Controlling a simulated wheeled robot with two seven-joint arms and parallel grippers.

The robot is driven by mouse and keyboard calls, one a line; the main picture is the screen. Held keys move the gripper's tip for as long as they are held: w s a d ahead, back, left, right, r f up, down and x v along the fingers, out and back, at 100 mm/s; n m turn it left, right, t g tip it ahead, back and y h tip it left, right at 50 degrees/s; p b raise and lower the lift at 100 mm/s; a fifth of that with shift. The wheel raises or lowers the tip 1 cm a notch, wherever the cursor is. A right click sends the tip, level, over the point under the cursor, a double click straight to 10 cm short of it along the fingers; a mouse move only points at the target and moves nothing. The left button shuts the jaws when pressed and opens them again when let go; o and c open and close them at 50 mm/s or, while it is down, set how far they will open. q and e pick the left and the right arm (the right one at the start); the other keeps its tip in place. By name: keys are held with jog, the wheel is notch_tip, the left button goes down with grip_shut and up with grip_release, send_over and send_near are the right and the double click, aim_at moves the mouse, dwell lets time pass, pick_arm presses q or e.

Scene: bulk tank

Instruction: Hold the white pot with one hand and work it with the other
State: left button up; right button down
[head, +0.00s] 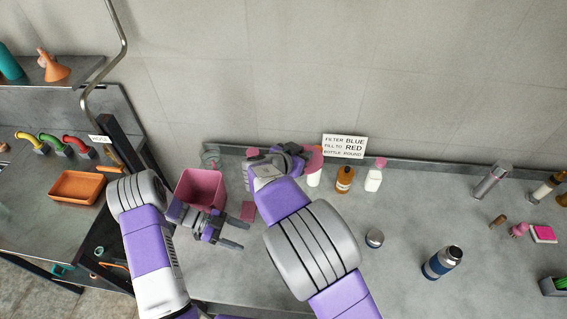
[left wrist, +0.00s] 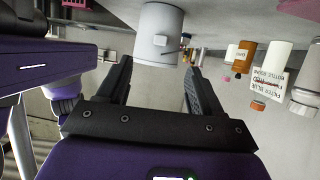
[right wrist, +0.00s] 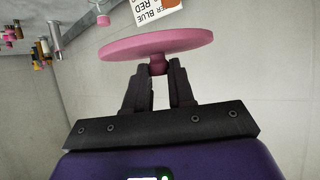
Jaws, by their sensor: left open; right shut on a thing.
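The white pot (left wrist: 160,45) is a plain cylinder with a small fitting on its side. It appears ahead of my left gripper (left wrist: 158,85), between the finger lines and apart from them. In the head view my right arm seems to hide the pot. My left gripper (head: 236,232) is open and empty, low over the counter. My right gripper (right wrist: 158,80) is shut on the knob of a round pink lid (right wrist: 155,45), held up near the wall. The lid partly shows in the head view (head: 316,156), beyond my right gripper (head: 303,158).
A pink bin (head: 203,188) stands behind my left gripper. An amber bottle (head: 345,180) and a white bottle (head: 374,179) stand by the wall under a sign (head: 344,147). A blue flask (head: 441,262) and grey cap (head: 374,238) are right. The counter between is clear.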

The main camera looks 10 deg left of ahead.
pick_arm(q)
jog(key=x, duration=1.2)
pick_arm(e)
jog(key=s+f+m+h, duration=0.1)
jog(key=s+f, duration=0.3)
jog(key=s, duration=0.5)
jog(key=s+f+m+g, duration=0.1)
jog(key=s+f, duration=0.4)
jog(key=s, duration=0.5)
jog(key=shift+s+h, duration=0.15)
jog(key=shift+h, duration=0.25)
jog(key=shift+d+f, duration=0.1)
pick_arm(q)
jog(key=shift+w, duration=0.1)
grip_shut()
